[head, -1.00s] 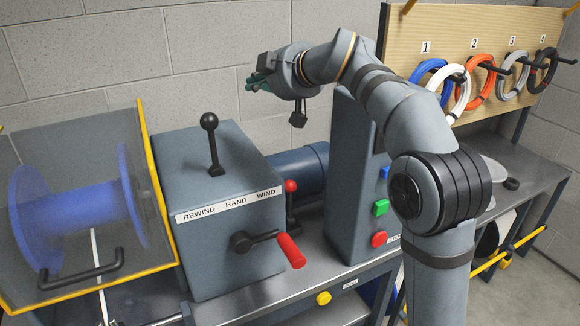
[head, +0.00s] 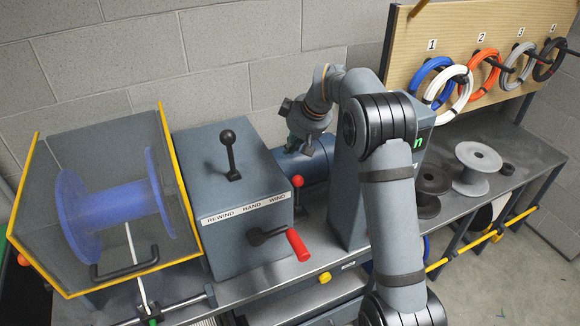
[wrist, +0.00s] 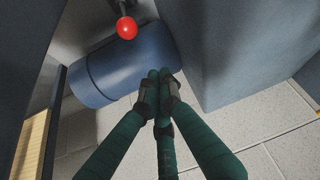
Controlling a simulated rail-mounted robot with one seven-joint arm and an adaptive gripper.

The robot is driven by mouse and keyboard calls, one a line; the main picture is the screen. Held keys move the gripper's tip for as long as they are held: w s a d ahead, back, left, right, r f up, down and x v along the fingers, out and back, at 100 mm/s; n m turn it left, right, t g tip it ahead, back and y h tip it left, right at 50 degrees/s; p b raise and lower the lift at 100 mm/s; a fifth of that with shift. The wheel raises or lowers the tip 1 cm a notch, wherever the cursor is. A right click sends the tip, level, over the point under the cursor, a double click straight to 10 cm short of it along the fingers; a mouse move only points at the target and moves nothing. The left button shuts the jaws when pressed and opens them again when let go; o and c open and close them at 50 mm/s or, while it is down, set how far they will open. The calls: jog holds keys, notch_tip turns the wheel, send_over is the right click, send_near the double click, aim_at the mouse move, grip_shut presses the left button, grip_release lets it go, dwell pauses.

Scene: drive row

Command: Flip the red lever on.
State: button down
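The red lever (head: 299,184) is a short dark rod with a red ball on top. It stands in the gap between the winder's gearbox and the tall control cabinet. In the wrist view the red ball (wrist: 127,28) is at the top, ahead of the fingertips and apart from them. My gripper (head: 296,147) is above and behind the lever in the head view, over the blue motor cylinder (head: 306,165). In the wrist view my gripper (wrist: 159,80) has its green fingers drawn together at the tips, with nothing between them. The lever's base is hidden in the wrist view.
The gearbox (head: 225,225) carries a black-knobbed lever (head: 230,155) and a crank with a red handle (head: 298,245). The control cabinet (head: 350,195) is close on the right. A blue spool (head: 115,210) sits in a yellow-edged guard. Wire coils hang at the back right.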

jog(key=shift+w+a+f+p, duration=0.15)
jog(key=shift+f+p, duration=0.55)
jog(key=shift+f, duration=0.85)
jog(key=shift+w+d+f+p, duration=0.15)
jog(key=shift+f+p, duration=0.55)
jog(key=shift+f, duration=0.9)
jog(key=shift+w+a+f+p, duration=0.15)
jog(key=shift+f+p, duration=0.55)
jog(key=shift+f, duration=0.85)
jog(key=shift+s, duration=0.1)
